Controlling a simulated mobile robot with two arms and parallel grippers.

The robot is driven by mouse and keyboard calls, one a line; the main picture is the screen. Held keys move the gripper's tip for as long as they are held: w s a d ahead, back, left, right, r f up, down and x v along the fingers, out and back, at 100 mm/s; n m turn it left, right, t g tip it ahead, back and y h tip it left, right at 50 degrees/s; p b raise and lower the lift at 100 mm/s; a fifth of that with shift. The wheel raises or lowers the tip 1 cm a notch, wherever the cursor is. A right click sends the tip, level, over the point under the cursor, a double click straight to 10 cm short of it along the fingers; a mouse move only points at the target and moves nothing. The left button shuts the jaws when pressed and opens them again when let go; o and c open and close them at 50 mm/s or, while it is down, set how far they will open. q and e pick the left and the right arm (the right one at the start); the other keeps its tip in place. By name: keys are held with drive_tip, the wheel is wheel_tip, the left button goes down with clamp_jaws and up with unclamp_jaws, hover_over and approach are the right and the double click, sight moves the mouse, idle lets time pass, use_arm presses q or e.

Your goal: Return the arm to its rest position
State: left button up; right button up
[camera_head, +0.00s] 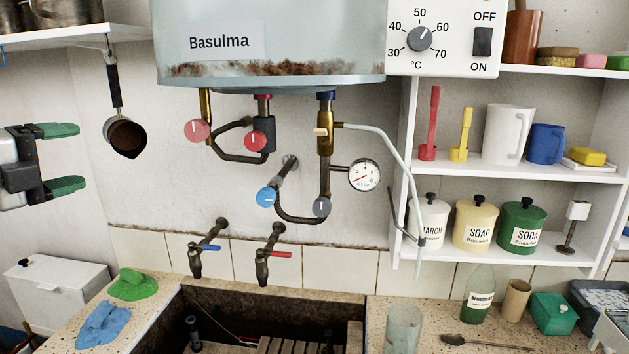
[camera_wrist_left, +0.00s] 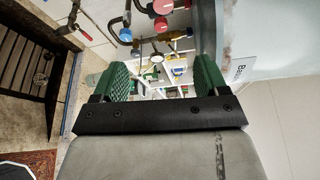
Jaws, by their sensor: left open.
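My left gripper (camera_head: 66,158) comes in from the left edge in the head view, in front of the left wall. Its two green fingers are wide apart, with nothing between them. It is apart from the hanging ladle and from the boiler. In the left wrist view the open fingers of the left gripper (camera_wrist_left: 152,82) frame a clear gap. Pipes, valves and the shelf show beyond that gap. My right gripper is in neither view.
The boiler (camera_head: 270,35) hangs over the stone trough (camera_head: 260,300), with pipes and a gauge (camera_head: 364,175) below. A ladle (camera_head: 126,135) hangs right of my left gripper. Blue (camera_head: 103,322) and green (camera_head: 132,284) cloths lie on the rim. Shelves (camera_head: 520,172) hold several jars at right.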

use_arm(q)
drive_tip(key=s+d+f+n+g+y, duration=0.1)
drive_tip(key=s+d+f+n+g, duration=0.3)
drive_tip(key=f, duration=0.8)
drive_tip(key=s+d+f+n+y, duration=0.15)
drive_tip(key=d+f, duration=0.45)
drive_tip(key=f, duration=0.7)
drive_tip(key=s+d+f+n+g, duration=0.1)
drive_tip(key=d+f+n+g, duration=0.3)
drive_tip(key=f, duration=0.8)
drive_tip(key=s+f+n+g+y, duration=0.1)
drive_tip(key=s+f+n+y, duration=0.1)
drive_tip(key=s+f+n, duration=0.45)
drive_tip(key=s+f+n+g+y, duration=0.1)
drive_tip(key=s+f+n+y, duration=0.15)
drive_tip(key=s, duration=0.65)
drive_tip(key=s+f+n+g+y, duration=0.1)
drive_tip(key=s+f+n, duration=0.4)
drive_tip(key=s+n, duration=0.15)
wheel_tip(320, 180, down, 24)
drive_tip(key=s+m+g, duration=0.1)
drive_tip(key=g, duration=0.1)
drive_tip(key=s+a+f, duration=0.2)
drive_tip(key=s+f, duration=1.4)
drive_tip(key=f, duration=0.1)
drive_tip(key=shift+s+a+m+g+y, duration=0.2)
drive_tip(key=shift+s+m+g+y, duration=0.1)
drive_tip(key=shift+s+g, duration=0.1)
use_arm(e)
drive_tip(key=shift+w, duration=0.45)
